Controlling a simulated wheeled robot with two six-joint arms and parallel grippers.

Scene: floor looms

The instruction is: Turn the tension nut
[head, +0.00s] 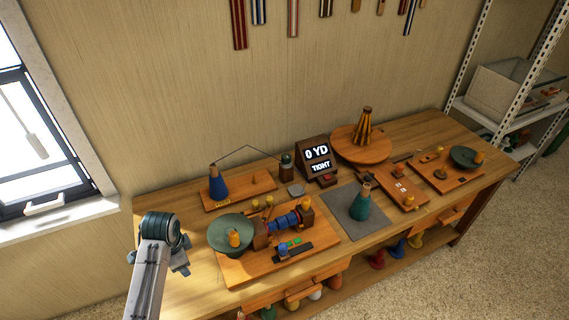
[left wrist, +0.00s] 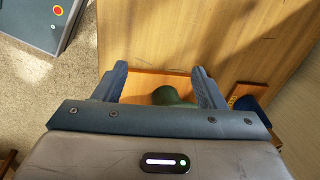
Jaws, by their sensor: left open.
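A winding device on a wooden board (head: 232,273) stands at the left front of the bench. It has a green dish (head: 219,231) with an orange knob (head: 234,238), which may be the tension nut, and a blue-and-red spindle (head: 287,221). A small slider scale (head: 292,247) with green marks lies in front of the spindle. My left gripper (head: 182,262) is left of the board, apart from it. In the left wrist view its fingers (left wrist: 160,80) are spread and empty, with the green dish (left wrist: 172,95) partly showing beyond. My right gripper is out of view.
A display (head: 316,155) reads "0 YD" and "TIGHT". A blue cone (head: 218,188) stands behind the device, and a green cone (head: 360,205) on a grey mat (head: 341,224) to its right. Another green dish (head: 462,154) is far right.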

